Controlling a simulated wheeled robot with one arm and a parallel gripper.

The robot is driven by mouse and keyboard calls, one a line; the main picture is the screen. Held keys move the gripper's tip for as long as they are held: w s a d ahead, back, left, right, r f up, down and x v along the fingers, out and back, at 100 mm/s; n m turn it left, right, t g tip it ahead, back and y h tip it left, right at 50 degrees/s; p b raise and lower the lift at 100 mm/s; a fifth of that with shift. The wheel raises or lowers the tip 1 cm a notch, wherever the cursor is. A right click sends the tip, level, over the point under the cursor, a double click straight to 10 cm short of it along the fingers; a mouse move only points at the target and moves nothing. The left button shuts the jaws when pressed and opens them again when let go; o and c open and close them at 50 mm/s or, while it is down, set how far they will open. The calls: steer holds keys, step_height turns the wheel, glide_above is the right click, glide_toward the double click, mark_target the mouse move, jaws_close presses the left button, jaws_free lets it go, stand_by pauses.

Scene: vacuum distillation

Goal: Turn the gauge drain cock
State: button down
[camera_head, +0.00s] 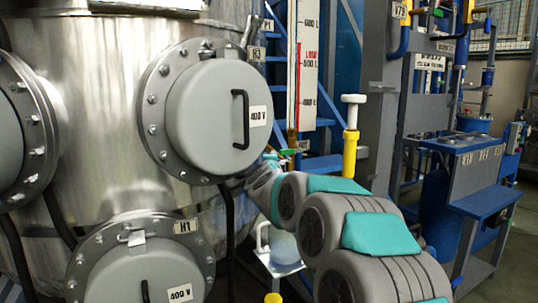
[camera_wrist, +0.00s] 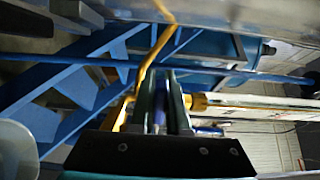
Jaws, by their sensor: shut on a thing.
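The level gauge (camera_head: 306,70) stands upright beside the steel vessel, with a brass fitting at its foot. In the wrist view the gauge's brass fitting (camera_wrist: 198,102) lies just right of my fingers. My gripper (camera_wrist: 162,80) is shut on the small handle of the gauge drain cock, between its two dark fingers. The fingers hide most of the cock, so its exact angle cannot be told. In the head view a small green piece (camera_head: 290,152) shows at the gauge's foot, by the end of my arm.
The steel vessel (camera_head: 100,90) with grey flanged covers (camera_head: 215,118) is close on the left. A yellow post with a white top (camera_head: 351,140) stands right of the gauge. Blue framework (camera_wrist: 85,85) lies behind my gripper, with a thin yellow pipe (camera_wrist: 145,75) nearby.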

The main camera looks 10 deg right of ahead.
stand_by(0.3)
steer(key=c, duration=0.9)
jaws_free()
